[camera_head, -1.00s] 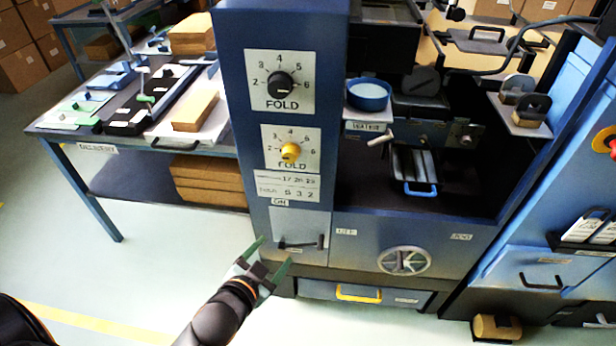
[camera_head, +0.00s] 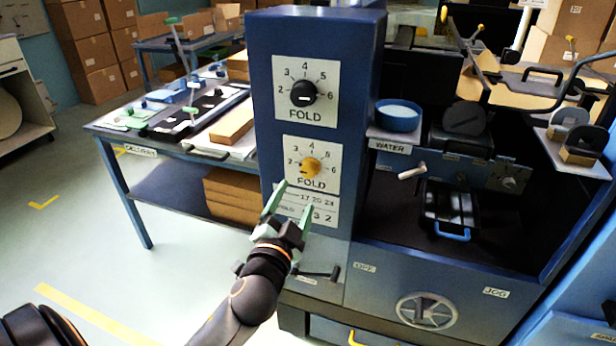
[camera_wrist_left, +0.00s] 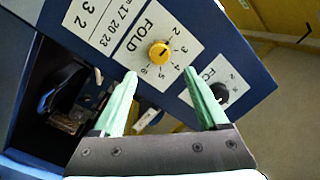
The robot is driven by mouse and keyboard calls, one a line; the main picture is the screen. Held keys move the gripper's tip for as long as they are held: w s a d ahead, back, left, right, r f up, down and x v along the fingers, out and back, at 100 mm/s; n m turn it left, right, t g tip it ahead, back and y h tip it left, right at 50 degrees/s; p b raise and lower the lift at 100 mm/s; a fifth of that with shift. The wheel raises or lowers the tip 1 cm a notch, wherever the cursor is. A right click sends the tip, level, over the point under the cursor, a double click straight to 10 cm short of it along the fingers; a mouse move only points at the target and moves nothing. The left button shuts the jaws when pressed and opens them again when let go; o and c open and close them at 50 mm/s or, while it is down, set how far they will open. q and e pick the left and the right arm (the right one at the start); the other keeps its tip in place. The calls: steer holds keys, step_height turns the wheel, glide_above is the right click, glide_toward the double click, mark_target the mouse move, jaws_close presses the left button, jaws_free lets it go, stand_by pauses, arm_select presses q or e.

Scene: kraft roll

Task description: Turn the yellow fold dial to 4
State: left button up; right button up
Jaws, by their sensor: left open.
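The yellow fold dial (camera_head: 311,168) sits on a white plate numbered 2 to 6, low on the blue machine column (camera_head: 350,120). Its small mark seems to point left, near 2, but is too small to be sure. My left gripper (camera_head: 296,196) is open and empty, its green fingers just below the dial in the head view. In the left wrist view the yellow dial (camera_wrist_left: 160,54) shows beyond and between the fingertips (camera_wrist_left: 160,74), apparently apart from them. My right gripper is not in view.
A black fold dial (camera_head: 303,93) sits above the yellow one. A blue water bowl (camera_head: 398,115) stands on a ledge to the right. A black lever (camera_head: 318,273) sticks out below the panel. The delivery table (camera_head: 170,147) stands at left; the floor before it is clear.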

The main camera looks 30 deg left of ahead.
mark_target(308, 174)
arm_select(q)
steer(key=x, duration=0.9)
steer(key=shift+w+f, duration=0.1)
steer(key=shift+w, duration=0.15)
jaws_close()
